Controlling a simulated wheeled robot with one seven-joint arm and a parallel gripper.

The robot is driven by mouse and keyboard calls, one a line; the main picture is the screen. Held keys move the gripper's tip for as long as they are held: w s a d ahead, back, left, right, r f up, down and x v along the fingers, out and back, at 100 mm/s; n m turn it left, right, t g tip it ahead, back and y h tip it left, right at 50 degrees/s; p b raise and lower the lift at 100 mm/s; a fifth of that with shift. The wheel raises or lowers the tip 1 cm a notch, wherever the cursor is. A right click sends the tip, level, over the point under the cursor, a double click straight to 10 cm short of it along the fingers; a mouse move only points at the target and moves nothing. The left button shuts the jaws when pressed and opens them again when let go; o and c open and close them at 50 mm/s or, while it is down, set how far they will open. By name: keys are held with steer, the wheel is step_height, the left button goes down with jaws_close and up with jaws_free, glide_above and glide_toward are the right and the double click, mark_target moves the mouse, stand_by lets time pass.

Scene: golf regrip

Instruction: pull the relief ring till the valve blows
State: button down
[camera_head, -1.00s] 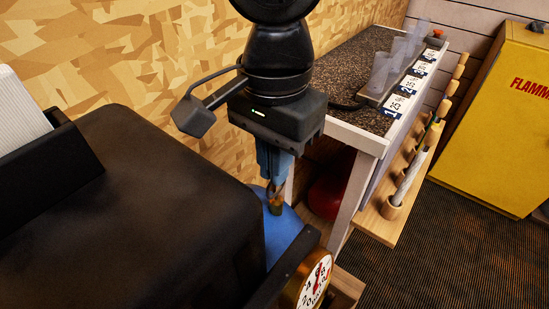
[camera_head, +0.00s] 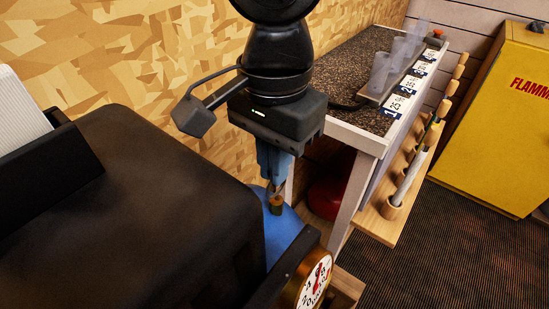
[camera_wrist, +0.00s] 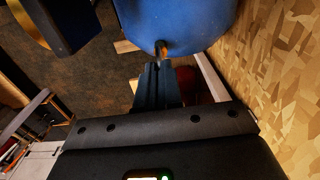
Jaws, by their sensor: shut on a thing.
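The brass relief valve (camera_head: 276,204) stands on the blue tank (camera_head: 284,232), beside the wooden wall. It also shows at the edge of the blue tank in the wrist view (camera_wrist: 161,48). My gripper (camera_head: 274,184) is above the valve with its blue fingers pointing down. In the wrist view its fingers (camera_wrist: 158,66) are closed together right at the valve. The ring itself is too small and too hidden by the fingertips to make out clearly. A round gauge (camera_head: 315,283) with a white face and brass rim is in front of the tank.
A bench (camera_head: 352,75) with a speckled top holds clear cups (camera_head: 379,74) and numbered labels. Golf clubs stand in a wooden rack (camera_head: 393,208) along its side. A yellow cabinet (camera_head: 495,130) stands at the right. A red round object (camera_head: 328,194) is under the bench.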

steer(key=shift+r, duration=0.1)
stand_by(0.3)
steer(key=shift+r+p, duration=0.6)
steer(key=shift+p, duration=0.25)
steer(key=c, duration=1.3)
jaws_free()
step_height(320, 180, up, 8)
steer(key=shift+f, duration=0.1)
